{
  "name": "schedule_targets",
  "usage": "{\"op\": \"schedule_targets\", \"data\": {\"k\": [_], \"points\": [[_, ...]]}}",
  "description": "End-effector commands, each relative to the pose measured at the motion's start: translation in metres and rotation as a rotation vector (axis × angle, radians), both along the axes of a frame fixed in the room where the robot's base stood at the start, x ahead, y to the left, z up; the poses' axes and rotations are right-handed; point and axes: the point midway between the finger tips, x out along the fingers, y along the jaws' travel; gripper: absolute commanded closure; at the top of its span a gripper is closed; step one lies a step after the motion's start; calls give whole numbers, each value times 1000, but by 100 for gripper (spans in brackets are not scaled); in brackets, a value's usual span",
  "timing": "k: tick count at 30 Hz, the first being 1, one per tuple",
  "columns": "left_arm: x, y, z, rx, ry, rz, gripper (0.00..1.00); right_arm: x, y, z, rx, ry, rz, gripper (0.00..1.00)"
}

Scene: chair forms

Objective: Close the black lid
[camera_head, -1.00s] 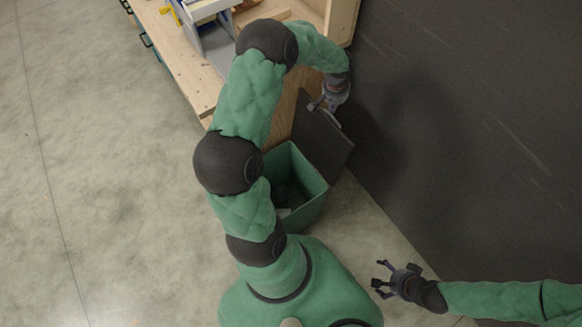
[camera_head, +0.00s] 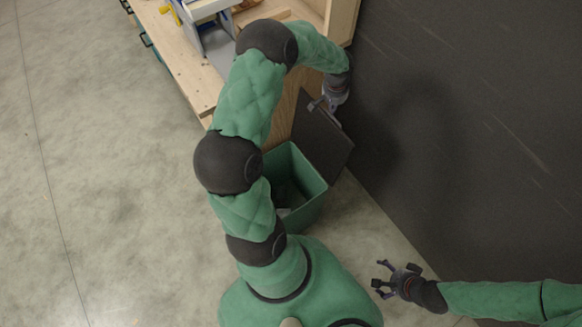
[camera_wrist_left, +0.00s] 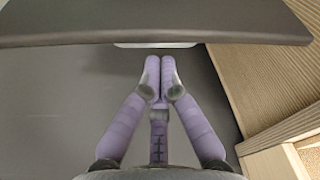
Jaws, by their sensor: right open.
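The black lid (camera_head: 322,137) stands open, tilted up at the back of the green bin (camera_head: 312,201). The bin's inside is partly hidden by my left arm. My left gripper (camera_head: 323,104) is at the lid's far upper edge, by the dark wall. In the left wrist view, the left fingers (camera_wrist_left: 160,65) are together with nothing seen between them. A dark panel edge, seemingly the lid (camera_wrist_left: 150,22), lies across the top, just beyond the fingertips; I cannot tell whether they touch. My right gripper (camera_head: 382,279) is open and empty, low and right of the bin.
A wooden workbench (camera_head: 181,58) with tools stands behind and left of the bin. A dark wall (camera_head: 470,120) rises close on the right. The concrete floor (camera_head: 100,200) at the left is clear.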

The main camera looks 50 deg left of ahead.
Motion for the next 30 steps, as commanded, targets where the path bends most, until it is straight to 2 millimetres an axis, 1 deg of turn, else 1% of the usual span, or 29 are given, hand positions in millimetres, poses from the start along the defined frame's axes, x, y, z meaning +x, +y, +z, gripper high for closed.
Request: {"op": "schedule_targets", "data": {"k": [1, 6, 21, 24, 26, 30], "points": [[0, 0, -5, 0, 1, 0, 100, 0, 0, -4, 0, 0, 0, 10], [0, 0, -17, 0, 1, 0, 100, 0, 0, -13, 0, 0, 0, 10], [0, 0, -51, 0, 1, 0, 100, 0, 0, -37, 0, 0, 0, 10], [-1, 0, -55, -1, 3, 0, 100, 0, 0, -39, 0, 0, 0, 10], [-3, -1, -56, -3, 5, 0, 100, 0, 0, -39, 0, 0, 0, 10], [-14, 0, -59, -5, 12, 0, 100, 0, 0, -39, 0, 0, 0, 10]]}}
